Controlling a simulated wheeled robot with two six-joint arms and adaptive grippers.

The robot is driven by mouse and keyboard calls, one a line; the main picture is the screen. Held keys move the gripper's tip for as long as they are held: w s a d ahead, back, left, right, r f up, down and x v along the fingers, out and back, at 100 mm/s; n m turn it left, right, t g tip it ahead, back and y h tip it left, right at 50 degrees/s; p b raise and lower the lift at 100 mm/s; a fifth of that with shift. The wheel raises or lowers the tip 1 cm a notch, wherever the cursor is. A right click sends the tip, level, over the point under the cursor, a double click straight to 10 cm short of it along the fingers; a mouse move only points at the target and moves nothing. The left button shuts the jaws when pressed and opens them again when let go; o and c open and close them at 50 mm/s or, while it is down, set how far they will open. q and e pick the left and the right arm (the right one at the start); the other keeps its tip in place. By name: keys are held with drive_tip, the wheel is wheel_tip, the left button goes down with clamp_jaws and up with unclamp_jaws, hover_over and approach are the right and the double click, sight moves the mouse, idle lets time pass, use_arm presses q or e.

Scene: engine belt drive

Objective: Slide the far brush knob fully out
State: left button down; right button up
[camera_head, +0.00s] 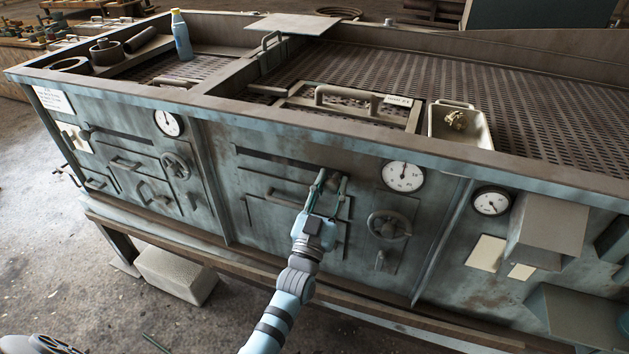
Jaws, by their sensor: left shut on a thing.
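My left gripper (326,186) reaches up from the bottom of the picture to the front of the middle panel. Its two fingers are closed around a dark brush knob (331,182) at the right end of a long, dark horizontal slot (280,160). The fingers partly cover the knob. Another small knob (85,134) sticks out at the left end of a similar slot on the left panel. My right gripper is not in view.
Below the held knob is a door with a bar handle (283,198). A gauge (403,175) and a handwheel (389,226) sit to its right. On top are a tray (486,134), a handled hatch (347,98) and a blue bottle (182,38). Boxy housings (549,232) jut out at right.

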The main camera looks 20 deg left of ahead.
use_arm(q)
drive_tip(key=shift+d+f, duration=0.1)
drive_tip(key=shift+f, duration=0.05)
drive_tip(key=c, duration=1.6)
unclamp_jaws()
drive_tip(key=o, duration=0.4)
drive_tip(key=shift+d, duration=0.25)
drive_tip(key=shift+s, duration=0.1)
drive_tip(key=v, duration=0.7)
drive_tip(key=shift+s, duration=0.15)
drive_tip(key=shift+f, duration=0.1)
